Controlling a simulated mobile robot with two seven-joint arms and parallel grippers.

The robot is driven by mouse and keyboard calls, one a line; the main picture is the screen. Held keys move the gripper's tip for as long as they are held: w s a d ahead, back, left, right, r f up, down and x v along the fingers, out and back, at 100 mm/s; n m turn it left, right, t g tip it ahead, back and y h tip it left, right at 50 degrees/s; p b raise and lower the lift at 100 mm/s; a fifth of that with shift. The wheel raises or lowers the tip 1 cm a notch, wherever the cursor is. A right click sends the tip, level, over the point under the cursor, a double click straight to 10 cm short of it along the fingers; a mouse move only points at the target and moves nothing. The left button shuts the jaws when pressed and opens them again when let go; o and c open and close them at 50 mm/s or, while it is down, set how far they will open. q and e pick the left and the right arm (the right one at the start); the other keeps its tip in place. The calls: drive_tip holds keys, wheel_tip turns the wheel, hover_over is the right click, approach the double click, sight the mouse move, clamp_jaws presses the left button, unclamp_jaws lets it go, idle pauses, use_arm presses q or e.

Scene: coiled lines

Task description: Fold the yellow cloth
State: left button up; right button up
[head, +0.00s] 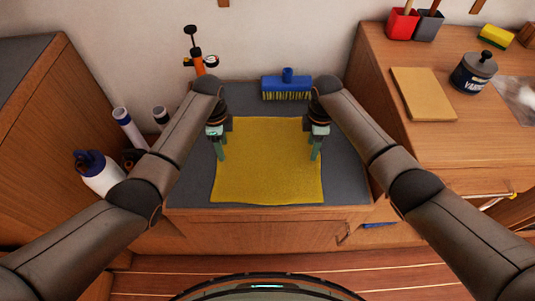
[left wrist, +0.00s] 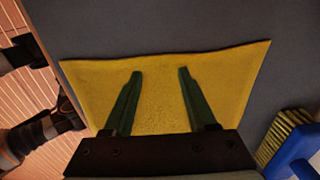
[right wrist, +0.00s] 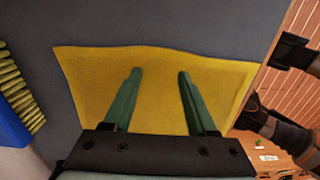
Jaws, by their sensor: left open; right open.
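The yellow cloth (head: 267,165) lies flat and spread out on the grey top of a low cabinet, roughly square with slightly wavy edges. My left gripper (head: 221,154) is open over the cloth's left side, toward the back. My right gripper (head: 315,154) is open over its right side, level with the left one. In the left wrist view the cloth (left wrist: 155,100) shows between and around the open fingers (left wrist: 160,74). The right wrist view shows the cloth (right wrist: 155,95) under the open fingers (right wrist: 160,74) likewise. I cannot tell whether the fingertips touch it.
A blue brush (head: 286,88) with yellow bristles lies behind the cloth. A white bottle (head: 100,175) is at the left. A higher counter at the right holds a tan board (head: 424,94) and a varnish tin (head: 473,74).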

use_arm(q)
drive_tip(key=shift+f, duration=0.9)
use_arm(e)
drive_tip(key=shift+f, duration=0.9)
use_arm(q)
drive_tip(key=shift+f, duration=0.1)
use_arm(e)
drive_tip(key=shift+f, duration=0.1)
use_arm(q)
drive_tip(key=shift+f, duration=0.15)
use_arm(e)
drive_tip(key=shift+f, duration=0.15)
use_arm(q)
drive_tip(key=c, duration=0.9)
use_arm(e)
drive_tip(key=c, duration=0.9)
use_arm(q)
clamp_jaws()
use_arm(e)
clamp_jaws()
use_arm(q)
drive_tip(key=shift+r, duration=0.25)
